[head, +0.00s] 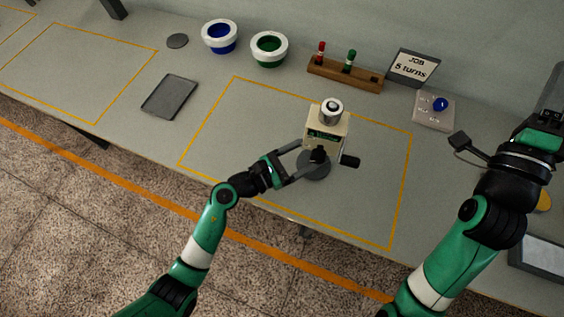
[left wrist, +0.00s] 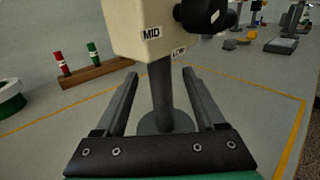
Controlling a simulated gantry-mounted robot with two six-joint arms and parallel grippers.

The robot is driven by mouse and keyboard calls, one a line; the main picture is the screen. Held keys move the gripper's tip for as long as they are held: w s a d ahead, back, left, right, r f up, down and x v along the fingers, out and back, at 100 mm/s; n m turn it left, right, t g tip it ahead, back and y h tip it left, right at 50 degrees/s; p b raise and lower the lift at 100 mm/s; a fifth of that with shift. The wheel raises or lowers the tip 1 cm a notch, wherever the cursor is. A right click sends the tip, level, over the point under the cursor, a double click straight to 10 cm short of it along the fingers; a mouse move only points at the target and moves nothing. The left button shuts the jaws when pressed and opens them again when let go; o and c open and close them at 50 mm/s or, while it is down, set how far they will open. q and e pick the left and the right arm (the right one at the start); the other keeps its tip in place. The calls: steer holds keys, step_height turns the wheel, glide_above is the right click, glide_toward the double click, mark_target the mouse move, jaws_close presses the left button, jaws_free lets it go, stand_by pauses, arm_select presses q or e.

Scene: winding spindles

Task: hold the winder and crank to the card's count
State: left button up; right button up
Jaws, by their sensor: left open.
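The winder (head: 325,130) has a cream body with a metal spindle on top. It stands upright on a grey post and round base inside a yellow outlined area. Its black crank knob (head: 350,161) sticks out at the lower right; the black crank also shows at the top of the left wrist view (left wrist: 205,14). My left gripper (head: 298,160) is open, with its fingers apart on either side of the post (left wrist: 161,92) below the body. The job card (head: 412,67) reads "JOB 5 turns". My right gripper (head: 551,88) is at the right edge, and its opening is unclear.
A wooden rack (head: 344,75) holds a red and a green spool. A blue-lined bowl (head: 220,37) and a green-lined bowl (head: 269,49) stand at the back. A dark tray (head: 169,97) lies left.

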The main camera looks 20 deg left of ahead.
arm_select(q)
steer(key=v, duration=0.9)
steer(key=shift+s+a, duration=0.2)
steer(key=shift+s, duration=0.1)
